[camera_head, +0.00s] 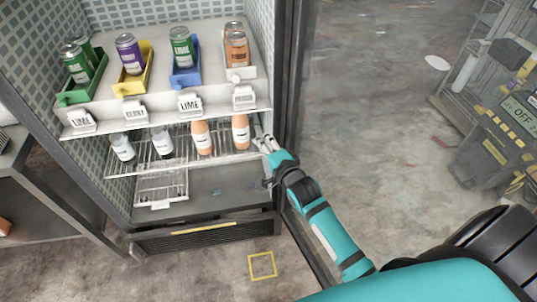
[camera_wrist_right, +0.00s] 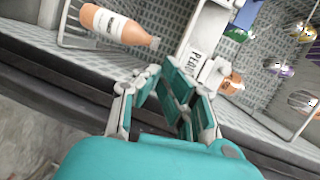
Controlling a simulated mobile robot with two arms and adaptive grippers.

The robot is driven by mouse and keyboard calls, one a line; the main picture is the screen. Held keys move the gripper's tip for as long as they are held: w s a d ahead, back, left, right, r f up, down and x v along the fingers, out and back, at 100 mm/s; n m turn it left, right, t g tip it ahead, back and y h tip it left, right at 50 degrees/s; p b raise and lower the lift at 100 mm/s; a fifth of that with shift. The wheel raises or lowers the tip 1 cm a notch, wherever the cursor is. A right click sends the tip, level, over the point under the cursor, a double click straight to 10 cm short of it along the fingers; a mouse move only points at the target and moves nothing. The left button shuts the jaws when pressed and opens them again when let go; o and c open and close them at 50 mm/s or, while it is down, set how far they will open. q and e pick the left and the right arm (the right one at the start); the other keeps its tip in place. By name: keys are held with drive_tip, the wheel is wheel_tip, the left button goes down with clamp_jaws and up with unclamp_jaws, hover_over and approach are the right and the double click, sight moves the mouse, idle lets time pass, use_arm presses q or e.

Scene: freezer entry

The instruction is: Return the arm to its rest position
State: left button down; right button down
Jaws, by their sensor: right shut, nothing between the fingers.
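My right arm (camera_head: 330,232) is teal and reaches up from the lower right toward the open freezer. My right gripper (camera_head: 263,139) is at the right end of the bottle shelf, just right of an orange bottle (camera_head: 240,133). In the wrist view the right gripper (camera_wrist_right: 184,80) is shut with nothing held, and the orange bottle (camera_wrist_right: 118,24) is at its upper left, apart from it. My left gripper is not in view.
The freezer's upper shelf (camera_head: 150,97) holds cans in coloured trays, with labels on its front edge. Several bottles stand on the wire shelf (camera_head: 182,158) below. The freezer's right frame (camera_head: 287,90) is close beside my gripper. The concrete floor (camera_head: 375,110) to the right is mostly clear.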

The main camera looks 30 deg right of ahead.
drive_tip(key=s+f+n+g, duration=0.3)
drive_tip(key=s+f, duration=0.4)
drive_tip(key=f, duration=0.5)
drive_tip(key=s+a+f+n+g, duration=0.1)
drive_tip(key=s+f+n+g, duration=0.4)
drive_tip(key=f, duration=0.6)
drive_tip(key=s+f+n+g, duration=0.1)
drive_tip(key=s+f+n, duration=0.1)
drive_tip(key=s+f, duration=0.8)
drive_tip(key=s+f+n+g, duration=0.2)
drive_tip(key=s+f, duration=0.3)
drive_tip(key=s, duration=0.4)
drive_tip(key=s+f+n+g, duration=0.2)
drive_tip(key=s+f+n, duration=0.2)
drive_tip(key=s, duration=0.5)
drive_tip(key=s+f+n+g, duration=0.2)
drive_tip(key=s+f, duration=0.4)
drive_tip(key=s, duration=0.3)
drive_tip(key=shift+s+d+n+h, duration=0.2)
drive_tip(key=shift+s+n+h, duration=0.1)
drive_tip(key=shift+n, duration=0.3)
